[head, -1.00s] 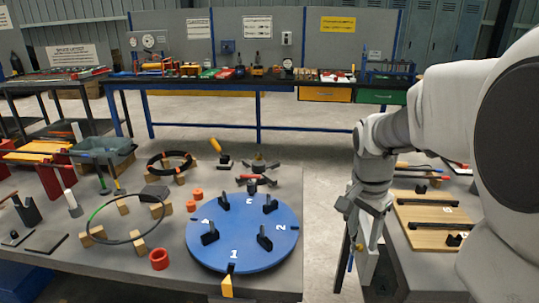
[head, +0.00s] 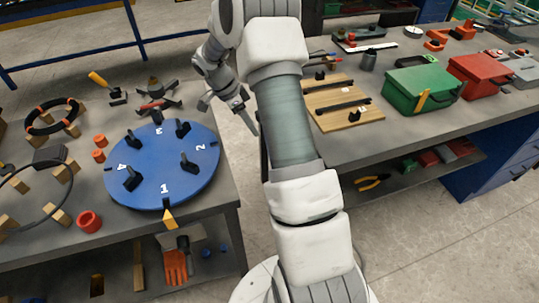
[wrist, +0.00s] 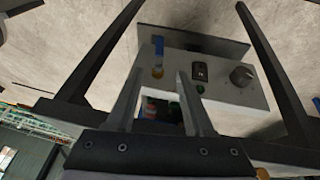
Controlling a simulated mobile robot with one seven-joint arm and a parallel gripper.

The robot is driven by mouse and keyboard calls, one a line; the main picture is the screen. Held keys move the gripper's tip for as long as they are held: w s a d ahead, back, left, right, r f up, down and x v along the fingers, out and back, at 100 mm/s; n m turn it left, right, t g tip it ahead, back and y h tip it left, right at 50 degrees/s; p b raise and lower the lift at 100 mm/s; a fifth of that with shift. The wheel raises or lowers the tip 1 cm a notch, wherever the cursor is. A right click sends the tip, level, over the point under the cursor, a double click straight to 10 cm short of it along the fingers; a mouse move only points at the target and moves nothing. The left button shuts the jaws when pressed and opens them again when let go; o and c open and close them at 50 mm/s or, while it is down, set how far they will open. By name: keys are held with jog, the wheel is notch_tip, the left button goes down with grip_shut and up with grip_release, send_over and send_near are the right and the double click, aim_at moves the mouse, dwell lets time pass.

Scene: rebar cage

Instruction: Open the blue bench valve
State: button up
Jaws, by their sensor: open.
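In the wrist view, a grey panel (wrist: 222,96) carries a small upright blue handle with a yellowish lower part (wrist: 158,58), which looks like the blue valve. The handle lies roughly in line with the gap between my fingers. My gripper (wrist: 160,72) is open, with nothing seen between its fingers. How far it is from the handle is hard to tell. In the head view my gripper (head: 244,114) hangs in the gap between the two benches, pointing down and right. My arm hides the panel and valve there.
The panel also has a black switch (wrist: 200,72) and a round knob (wrist: 242,76). The left bench holds a blue turntable (head: 150,165). The right bench carries a wooden board (head: 345,112), a green box (head: 422,88) and a red box (head: 482,75). Concrete floor shows between the benches.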

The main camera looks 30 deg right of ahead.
jog(key=b+x, duration=0.1)
jog(key=x, duration=1.5)
jog(key=shift+s+f+b, duration=0.1)
jog(key=shift+b, duration=0.3)
grip_shut()
dwell(0.4)
